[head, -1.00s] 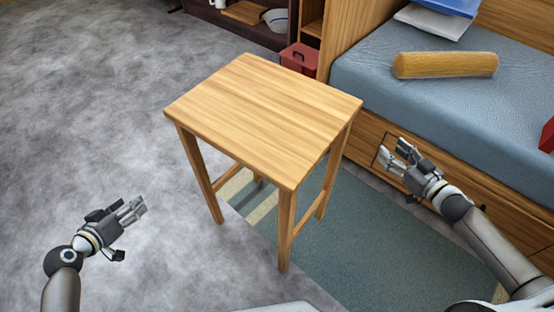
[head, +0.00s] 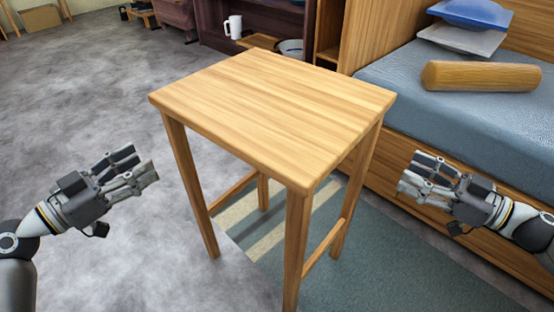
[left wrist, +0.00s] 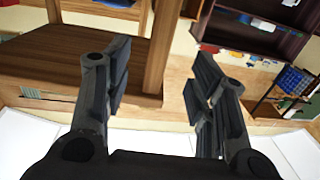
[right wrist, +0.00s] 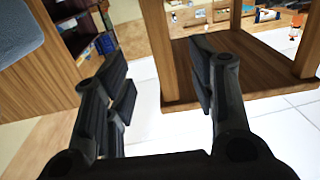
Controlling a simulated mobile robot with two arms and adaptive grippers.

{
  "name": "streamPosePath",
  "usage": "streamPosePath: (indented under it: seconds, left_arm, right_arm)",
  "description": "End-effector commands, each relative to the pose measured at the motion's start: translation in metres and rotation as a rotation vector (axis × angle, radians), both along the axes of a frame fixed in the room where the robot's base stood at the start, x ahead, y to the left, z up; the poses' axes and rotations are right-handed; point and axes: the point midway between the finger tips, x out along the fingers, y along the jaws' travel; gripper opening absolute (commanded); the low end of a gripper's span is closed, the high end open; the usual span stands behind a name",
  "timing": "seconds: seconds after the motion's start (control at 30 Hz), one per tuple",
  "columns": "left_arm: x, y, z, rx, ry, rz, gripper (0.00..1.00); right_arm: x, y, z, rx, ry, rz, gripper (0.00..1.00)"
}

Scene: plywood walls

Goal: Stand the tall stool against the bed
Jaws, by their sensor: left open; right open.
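The tall wooden stool (head: 272,108) stands upright in the middle of the head view, with a flat square top and straight legs. The bed (head: 400,75) with a blue-grey mattress is behind it to the right; the stool's top hides part of its near side. My left gripper (head: 140,170) is open and empty, apart from the stool on its left. My right gripper (head: 412,175) is open and empty, to the right of the stool and in front of the bed's side. The stool also shows in the left wrist view (left wrist: 60,60) and the right wrist view (right wrist: 175,60).
A green-grey rug with pale stripes (head: 390,260) lies under the stool and along the bed. A wooden bolster (head: 480,76) and pillows (head: 470,14) lie on the bed. A dark shelf with a white mug (head: 233,26) stands behind. Grey floor at left is clear.

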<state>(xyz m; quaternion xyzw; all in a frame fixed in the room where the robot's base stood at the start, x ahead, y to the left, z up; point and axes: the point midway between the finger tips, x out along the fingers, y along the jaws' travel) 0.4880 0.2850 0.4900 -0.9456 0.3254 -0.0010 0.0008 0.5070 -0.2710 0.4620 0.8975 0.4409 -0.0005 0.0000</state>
Motion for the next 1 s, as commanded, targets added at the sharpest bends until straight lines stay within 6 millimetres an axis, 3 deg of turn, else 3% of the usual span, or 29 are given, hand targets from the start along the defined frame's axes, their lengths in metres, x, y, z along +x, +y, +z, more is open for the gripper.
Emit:
streamPosePath:
  seconds: [0.37, 1.0]
  left_arm:
    - [0.005, -0.002, 0.000, -0.002, 0.001, 0.003, 0.52]
    - [0.058, -0.044, 0.001, -0.003, 0.001, 0.002, 0.52]
  right_arm:
    - [0.004, 0.003, 0.001, 0.002, -0.002, -0.003, 0.52]
    - [0.045, 0.056, 0.002, 0.003, -0.004, -0.003, 0.52]
